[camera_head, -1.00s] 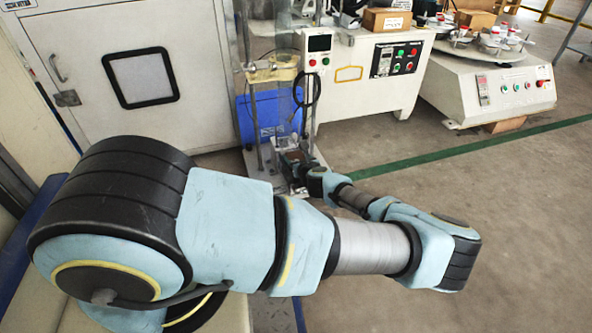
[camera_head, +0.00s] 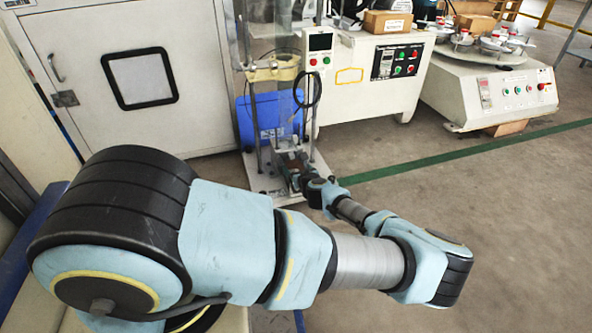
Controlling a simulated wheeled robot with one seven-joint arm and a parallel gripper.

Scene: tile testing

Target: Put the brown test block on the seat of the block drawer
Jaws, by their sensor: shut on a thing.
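My gripper (camera_head: 292,166) is at the far end of my arm, low over the base of the tall test stand (camera_head: 265,185). It is small in the picture and partly covered by my own wrist. It is shut on the brown test block (camera_head: 296,164), of which only a small dark brown patch shows. The block drawer is not clearly made out; it lies among the dark parts around my gripper at the foot of the stand. I cannot tell whether the block touches its seat.
The stand has upright posts and a control box with a display (camera_head: 320,42). A blue bin (camera_head: 265,117) is behind it. A white cabinet (camera_head: 125,75) is at the left, and a white machine (camera_head: 375,85) at the right. The floor at the right is open.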

